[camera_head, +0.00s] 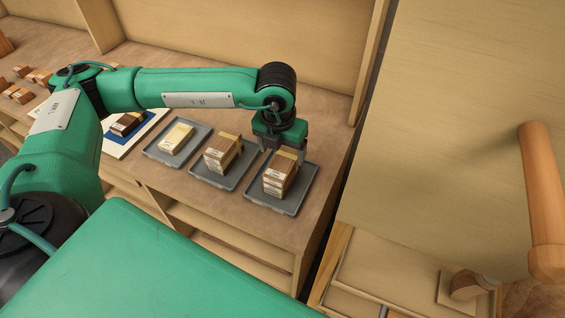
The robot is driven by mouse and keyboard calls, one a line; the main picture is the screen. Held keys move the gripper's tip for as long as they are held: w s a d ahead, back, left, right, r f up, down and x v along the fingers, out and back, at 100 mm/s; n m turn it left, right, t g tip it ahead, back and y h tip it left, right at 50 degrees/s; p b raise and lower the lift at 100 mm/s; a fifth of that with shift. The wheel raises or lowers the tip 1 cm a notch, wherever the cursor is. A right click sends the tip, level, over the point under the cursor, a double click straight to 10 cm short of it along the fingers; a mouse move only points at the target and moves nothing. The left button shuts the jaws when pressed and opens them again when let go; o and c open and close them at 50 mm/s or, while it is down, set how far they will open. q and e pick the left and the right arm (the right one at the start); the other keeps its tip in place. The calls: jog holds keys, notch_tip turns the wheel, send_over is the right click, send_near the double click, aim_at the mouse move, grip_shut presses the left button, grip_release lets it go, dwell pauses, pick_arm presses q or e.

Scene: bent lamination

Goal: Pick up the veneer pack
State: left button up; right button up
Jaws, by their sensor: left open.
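Several packs sit on grey trays on the brown bench top. The rightmost pack (281,174), a brown layered stack with pale labels, sits on the right tray (292,207). A similar brown pack (222,153) sits on the middle tray (235,181). A flatter, pale yellow pack (176,138) lies on the left tray (160,155). I cannot tell which one is the veneer pack. My left gripper (283,152) is open and points down just above the rightmost pack, at its far side. Its fingertips partly overlap the pack, so contact is unclear. My right gripper is not in view.
A dark brown block (127,124) lies on a blue and white mat left of the trays. Small brown blocks (21,95) lie at the far left. A pale wooden panel (450,110) and an orange-brown wooden cylinder (543,195) stand at the right. The bench has open shelves below.

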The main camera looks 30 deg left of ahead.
aim_at(282, 163)
pick_arm(q)
jog(key=shift+a+f+p, duration=0.1)
jog(key=shift+f+p, duration=0.15)
jog(key=shift+p, duration=0.05)
jog(key=f, duration=0.1)
jog(key=f+p, duration=0.1)
jog(key=f, duration=0.1)
jog(key=shift+w+a+f, duration=0.15)
jog(key=shift+w+f, duration=0.15)
jog(key=shift+w+f+p, duration=0.1)
jog(key=shift+f+p, duration=0.2)
jog(key=shift+f, duration=0.1)
jog(key=shift+c, duration=0.2)
jog(key=c, duration=1.1)
